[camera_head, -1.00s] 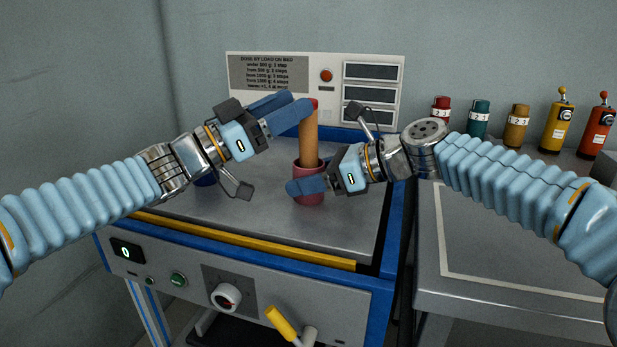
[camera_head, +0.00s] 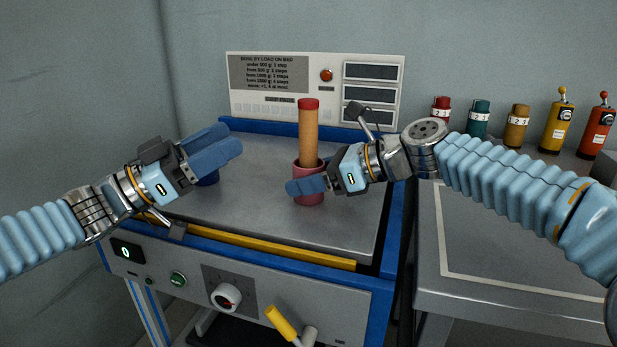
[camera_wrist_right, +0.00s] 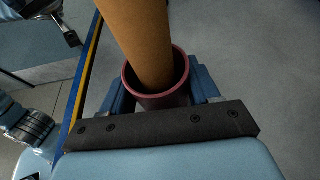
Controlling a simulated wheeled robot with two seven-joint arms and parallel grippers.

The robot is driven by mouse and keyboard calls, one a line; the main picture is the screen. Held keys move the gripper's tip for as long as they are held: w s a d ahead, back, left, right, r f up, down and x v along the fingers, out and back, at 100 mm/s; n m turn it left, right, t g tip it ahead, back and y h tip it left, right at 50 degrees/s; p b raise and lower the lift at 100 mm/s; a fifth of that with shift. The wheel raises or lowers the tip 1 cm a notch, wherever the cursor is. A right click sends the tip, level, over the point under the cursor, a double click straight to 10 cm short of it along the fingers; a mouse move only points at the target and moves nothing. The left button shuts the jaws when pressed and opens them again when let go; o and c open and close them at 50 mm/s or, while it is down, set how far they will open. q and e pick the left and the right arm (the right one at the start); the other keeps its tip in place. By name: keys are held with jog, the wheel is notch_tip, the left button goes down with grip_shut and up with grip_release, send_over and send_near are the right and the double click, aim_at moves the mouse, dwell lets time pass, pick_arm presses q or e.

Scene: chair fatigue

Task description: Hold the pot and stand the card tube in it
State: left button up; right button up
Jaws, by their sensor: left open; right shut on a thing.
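The card tube (camera_head: 309,133) is brown with a red top end. It stands close to upright inside the pink pot (camera_head: 310,198) on the metal bed. In the right wrist view the tube (camera_wrist_right: 140,40) goes down into the mouth of the pot (camera_wrist_right: 159,101), leaning against one side of the rim. My right gripper (camera_head: 306,186) is shut on the pot, a finger on either side of it. My left gripper (camera_head: 213,150) is open and empty, to the left of the tube and apart from it. The tube's lower end is hidden inside the pot.
The metal bed (camera_head: 260,215) has a blue frame and a yellow front strip. A panel (camera_head: 315,85) stands behind. Several coloured bottles (camera_head: 517,127) stand at right. The bed around the pot is clear.

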jog(key=o, duration=1.1)
jog(key=shift+o, duration=0.2)
jog(key=shift+d, duration=0.1)
